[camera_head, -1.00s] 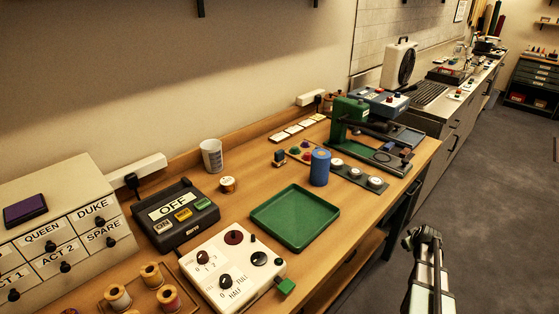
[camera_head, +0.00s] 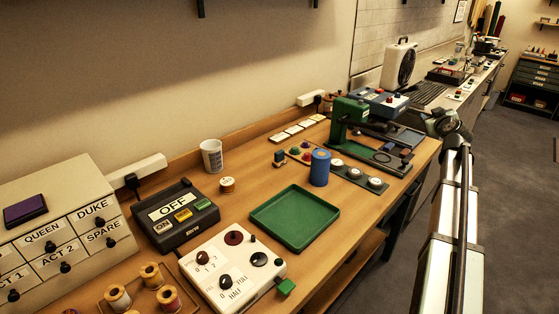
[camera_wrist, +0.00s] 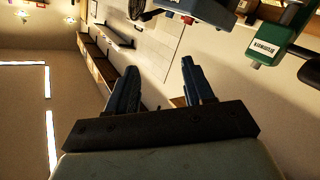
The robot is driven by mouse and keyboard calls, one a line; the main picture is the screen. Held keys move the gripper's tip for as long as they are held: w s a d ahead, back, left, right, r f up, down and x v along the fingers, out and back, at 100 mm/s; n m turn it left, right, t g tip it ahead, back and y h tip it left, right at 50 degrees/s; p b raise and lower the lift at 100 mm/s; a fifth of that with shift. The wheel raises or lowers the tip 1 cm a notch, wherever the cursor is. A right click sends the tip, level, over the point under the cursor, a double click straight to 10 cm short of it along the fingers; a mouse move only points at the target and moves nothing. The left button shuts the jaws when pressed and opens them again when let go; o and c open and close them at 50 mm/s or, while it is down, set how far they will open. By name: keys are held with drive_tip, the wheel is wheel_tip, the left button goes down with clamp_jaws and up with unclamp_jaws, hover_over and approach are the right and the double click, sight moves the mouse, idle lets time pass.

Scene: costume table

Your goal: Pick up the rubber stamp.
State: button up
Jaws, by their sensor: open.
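I cannot pick out the rubber stamp with certainty. A small dark block (camera_head: 279,157) stands upright on the wooden table behind the green tray and may be it; it is too small to tell. My gripper (camera_wrist: 160,68) is open in the wrist view, with two dark fingers apart and nothing between them. In the head view my arm reaches up at the right, its wrist beside the table's right end, well away from the small block; the fingertips cannot be made out there.
A green tray (camera_head: 295,217) lies mid-table, with a blue cylinder (camera_head: 320,167) behind it. A green press (camera_head: 350,118) stands at the right end, near my wrist; its top also shows in the wrist view (camera_wrist: 264,50). A purple pad (camera_head: 25,210) lies on the drawer cabinet (camera_head: 75,222).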

drive_tip(key=w+a+r, duration=0.2)
drive_tip(key=a+r, duration=0.3)
drive_tip(key=r, duration=0.1)
drive_tip(key=n+g+h, duration=0.2)
drive_tip(key=n+g, duration=0.6)
drive_tip(key=n, duration=1.2)
hover_over(276, 155)
drive_tip(key=s+d, duration=0.2)
wheel_tip(276, 155, down, 21)
drive_tip(key=s+a+r+n+h, duration=0.1)
drive_tip(key=s+a+n+h, duration=0.35)
drive_tip(key=a, duration=0.45)
drive_tip(key=shift+m+y, duration=0.35)
drive_tip(key=shift+m, duration=0.1)
drive_tip(key=x, duration=1.3)
drive_tip(key=shift+w+d, duration=0.15)
drive_tip(key=shift+w, duration=0.1)
clamp_jaws()
